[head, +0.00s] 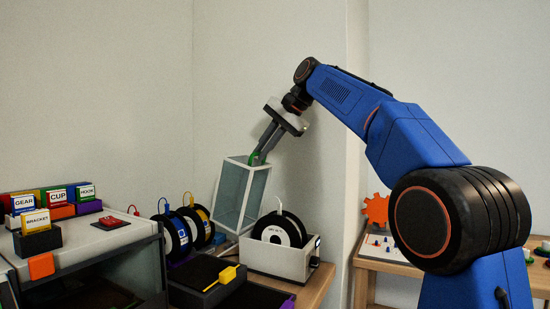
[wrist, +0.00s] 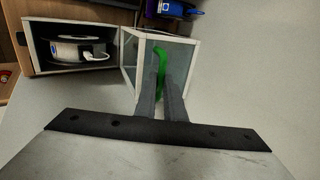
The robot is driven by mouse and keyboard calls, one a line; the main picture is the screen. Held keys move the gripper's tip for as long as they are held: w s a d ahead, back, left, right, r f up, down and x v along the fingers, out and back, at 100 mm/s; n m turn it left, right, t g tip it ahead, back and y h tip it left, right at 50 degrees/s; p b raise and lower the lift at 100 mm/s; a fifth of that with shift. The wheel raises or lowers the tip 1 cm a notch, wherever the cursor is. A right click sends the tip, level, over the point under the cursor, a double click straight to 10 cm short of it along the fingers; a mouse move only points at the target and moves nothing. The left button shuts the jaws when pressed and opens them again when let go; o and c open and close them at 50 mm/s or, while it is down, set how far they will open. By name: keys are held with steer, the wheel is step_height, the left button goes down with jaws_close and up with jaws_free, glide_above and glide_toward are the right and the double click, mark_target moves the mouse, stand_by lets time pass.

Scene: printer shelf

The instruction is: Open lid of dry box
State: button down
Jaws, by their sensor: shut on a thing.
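The dry box (head: 278,262) is a low white bin with a black-and-white spool (head: 282,232) standing in it. Its clear lid (head: 238,197), framed in white, is raised and tilted up at the bin's back left, so the spool is uncovered. My gripper (head: 262,153) is at the lid's upper end, shut on the green handle (head: 253,159). In the wrist view the grey fingers (wrist: 162,92) sit on both sides of the green handle (wrist: 161,68). The bin (wrist: 40,62) with its spool (wrist: 80,50) shows at the upper left there. The fingers partly hide the lid.
Two spools (head: 178,235) stand to the left of the lid. A dark tray with a yellow scraper (head: 222,277) lies in front. A printer (head: 85,250) with labelled bins (head: 58,198) is at left. A side table (head: 380,262) with an orange gear (head: 375,209) is at right.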

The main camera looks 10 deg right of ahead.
mark_target(239, 157)
steer(key=shift+w+a+r, duration=0.2)
steer(key=shift+w+a, duration=0.7)
steer(key=shift+a, duration=0.3)
steer(key=shift+w+a+r, duration=0.15)
steer(key=shift+w+a, duration=0.7)
steer(key=shift+a, duration=0.35)
steer(key=c, duration=1.9)
jaws_free()
steer(key=shift+r, duration=0.1)
steer(key=shift+o, duration=0.2)
steer(key=v, duration=1.1)
steer(key=shift+s+d+r, duration=0.2)
steer(key=shift+d+r, duration=0.05)
steer(key=shift+c, duration=0.6)
